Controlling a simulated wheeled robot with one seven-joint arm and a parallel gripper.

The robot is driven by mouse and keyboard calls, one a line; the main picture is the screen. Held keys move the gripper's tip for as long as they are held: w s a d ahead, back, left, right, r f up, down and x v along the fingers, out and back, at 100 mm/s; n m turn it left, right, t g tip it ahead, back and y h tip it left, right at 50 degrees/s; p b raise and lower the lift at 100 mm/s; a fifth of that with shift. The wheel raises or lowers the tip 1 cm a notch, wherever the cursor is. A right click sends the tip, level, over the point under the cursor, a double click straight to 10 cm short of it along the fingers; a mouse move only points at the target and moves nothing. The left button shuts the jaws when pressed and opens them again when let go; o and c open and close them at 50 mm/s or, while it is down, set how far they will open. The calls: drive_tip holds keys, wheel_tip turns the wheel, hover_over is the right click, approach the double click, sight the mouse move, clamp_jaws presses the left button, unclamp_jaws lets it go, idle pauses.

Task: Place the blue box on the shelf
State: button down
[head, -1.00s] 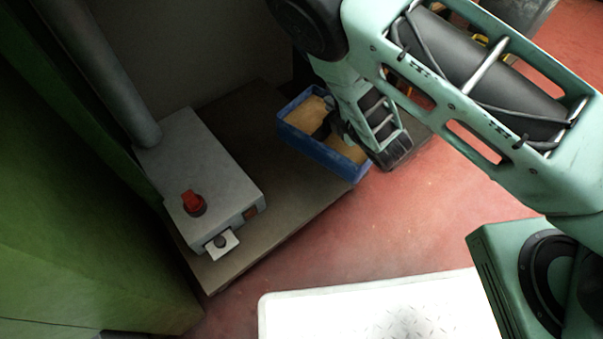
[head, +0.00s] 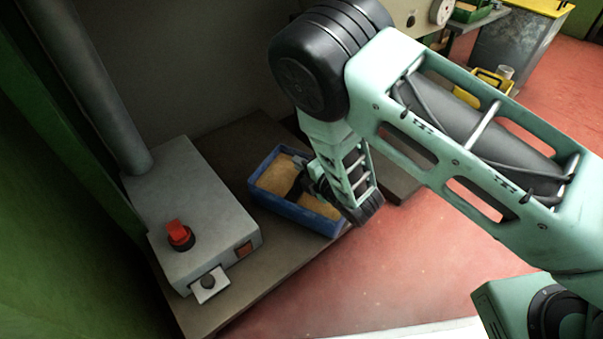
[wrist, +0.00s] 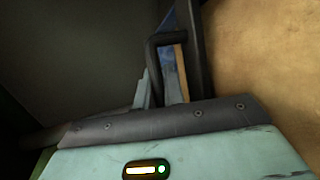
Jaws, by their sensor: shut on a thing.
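The blue box (head: 300,214) is an open tray with a tan, cork-coloured filling (head: 275,180). It is at the right end of a flat brown shelf surface (head: 245,280). My gripper (head: 298,186) reaches in from the right and is shut on a wall of the box. In the wrist view a strip of the blue box (wrist: 169,75) shows between the dark fingers (wrist: 178,50), with the tan filling (wrist: 265,60) to the right. The box looks about level. I cannot tell whether its underside touches the surface.
A grey control box (head: 190,200) with a red knob (head: 179,235) stands on the surface left of the blue box. A grey pipe (head: 90,80) rises behind it. Red floor (head: 420,265) lies in front. A yellow item (head: 490,80) and a grey bin (head: 515,45) stand at back right.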

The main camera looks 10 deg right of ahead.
drive_tip(key=shift+f, duration=0.5)
drive_tip(key=shift+r, duration=0.15)
drive_tip(key=c, duration=1.9)
unclamp_jaws()
drive_tip(key=o, duration=0.4)
